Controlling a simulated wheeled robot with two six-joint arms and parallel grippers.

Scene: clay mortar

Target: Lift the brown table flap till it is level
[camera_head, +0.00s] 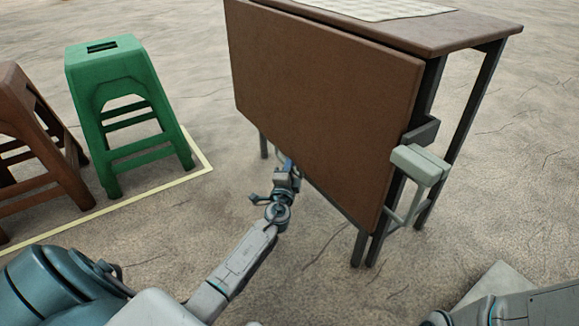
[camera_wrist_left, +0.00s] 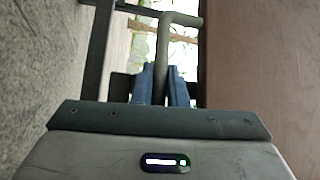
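The brown table flap (camera_head: 320,105) hangs down steeply from the near long edge of the brown table top (camera_head: 410,28). In the left wrist view the brown surface (camera_wrist_left: 255,65) fills the right side. My left gripper (camera_head: 287,165) is at the flap's lower edge, its tips partly hidden by the flap. Its two blue fingers (camera_wrist_left: 161,85) are apart, with a grey-green bent rod (camera_wrist_left: 165,45) showing between them. I cannot tell whether they touch it. My right gripper is out of view; only part of my right arm shows at bottom right.
A pale grey-green block (camera_head: 420,165) on a rod juts from the table's right end, near the dark legs (camera_head: 463,120). A green stool (camera_head: 118,105) and a brown stool (camera_head: 30,140) stand left, inside a pale yellow floor line (camera_head: 150,183). Floor between them and the table is clear.

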